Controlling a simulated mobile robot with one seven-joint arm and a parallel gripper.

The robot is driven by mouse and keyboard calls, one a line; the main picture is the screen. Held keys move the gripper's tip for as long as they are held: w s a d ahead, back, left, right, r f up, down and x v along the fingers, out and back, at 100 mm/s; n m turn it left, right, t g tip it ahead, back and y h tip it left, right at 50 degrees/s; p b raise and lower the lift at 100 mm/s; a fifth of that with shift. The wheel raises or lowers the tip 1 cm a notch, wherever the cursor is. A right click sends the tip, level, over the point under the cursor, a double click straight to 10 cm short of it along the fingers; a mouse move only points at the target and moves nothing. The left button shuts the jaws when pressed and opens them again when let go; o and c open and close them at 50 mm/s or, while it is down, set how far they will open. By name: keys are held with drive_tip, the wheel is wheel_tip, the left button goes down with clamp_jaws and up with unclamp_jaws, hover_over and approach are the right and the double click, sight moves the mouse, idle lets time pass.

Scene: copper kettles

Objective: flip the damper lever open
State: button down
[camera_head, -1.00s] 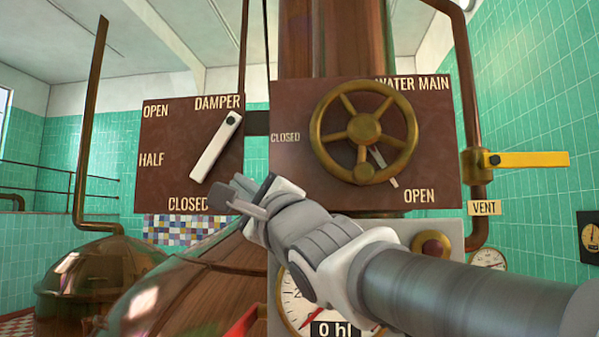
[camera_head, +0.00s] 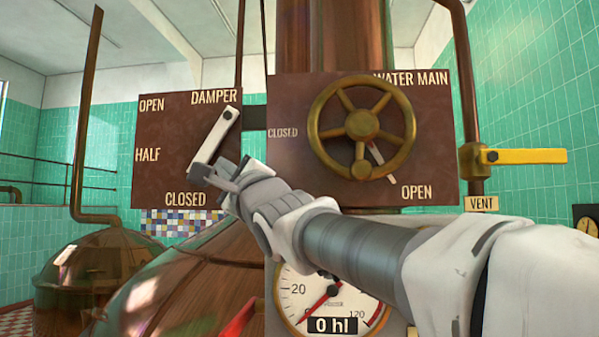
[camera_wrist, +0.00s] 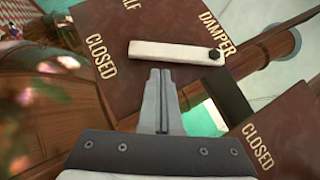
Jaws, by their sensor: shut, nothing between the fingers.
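The damper lever (camera_head: 212,139) is a pale bar on the brown damper plate (camera_head: 160,140), pivoted at a dark bolt at its upper right. It slants down and left, its free end between the HALF and CLOSED labels, nearer CLOSED. My gripper (camera_head: 205,174) is shut and empty, with its tips at the lever's lower end. In the wrist view the lever (camera_wrist: 175,52) lies across the picture, and the shut fingers (camera_wrist: 160,72) point at its long edge just below it. I cannot tell whether they touch it.
To the right is the water main panel with a brass handwheel (camera_head: 362,128). A yellow vent lever (camera_head: 525,156) is farther right. A round gauge (camera_head: 330,297) sits below my arm. Copper kettles (camera_head: 100,270) stand lower left. The plate's left part is clear.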

sight(213, 142)
drive_tip(key=shift+x, duration=1.4)
drive_tip(key=shift+f+b, duration=0.2)
drive_tip(key=shift+b, duration=0.15)
